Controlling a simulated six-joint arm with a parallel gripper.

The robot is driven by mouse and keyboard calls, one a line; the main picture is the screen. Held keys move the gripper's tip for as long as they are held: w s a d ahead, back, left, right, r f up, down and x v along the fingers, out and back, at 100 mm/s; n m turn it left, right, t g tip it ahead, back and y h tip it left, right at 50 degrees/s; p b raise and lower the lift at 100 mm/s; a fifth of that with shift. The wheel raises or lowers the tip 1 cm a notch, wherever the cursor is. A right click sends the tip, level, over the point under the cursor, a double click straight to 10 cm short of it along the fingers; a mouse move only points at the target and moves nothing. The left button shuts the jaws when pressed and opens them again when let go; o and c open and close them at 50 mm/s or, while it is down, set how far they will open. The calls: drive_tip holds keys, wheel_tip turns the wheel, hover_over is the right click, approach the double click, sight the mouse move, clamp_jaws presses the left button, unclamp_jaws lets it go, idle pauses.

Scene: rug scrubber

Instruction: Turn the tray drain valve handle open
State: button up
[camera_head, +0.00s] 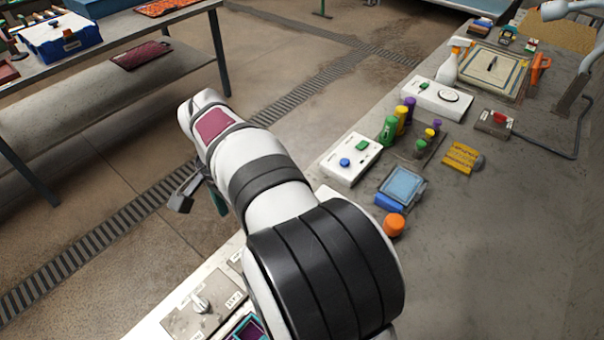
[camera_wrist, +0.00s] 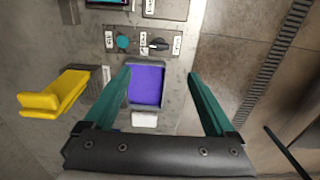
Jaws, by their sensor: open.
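My gripper (camera_wrist: 158,76) is open and empty in the wrist view, its two teal fingers spread wide. A purple-blue rectangular piece (camera_wrist: 146,84) shows between the fingers, with a small white block (camera_wrist: 144,119) below it. A yellow lever-like piece (camera_wrist: 55,94) sticks out left of the left finger, apart from it. I cannot tell for sure whether it is the drain valve handle. Past the fingertips, a grey panel has a dark knob (camera_wrist: 158,44) and a teal round button (camera_wrist: 123,42). In the head view my arm hides most of the gripper; a teal finger (camera_head: 218,203) shows.
In the head view, a grey panel with a pale knob (camera_head: 200,304) and a purple-and-teal tray (camera_head: 246,333) lie at the bottom. The bench at right holds a white button box (camera_head: 348,160), an orange round knob (camera_head: 393,225) and coloured cylinders. Floor beside the bench is open.

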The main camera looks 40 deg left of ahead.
wheel_tip(320, 180, down, 16)
drive_tip(key=shift+d+r, duration=0.1)
drive_tip(key=c, duration=1.4)
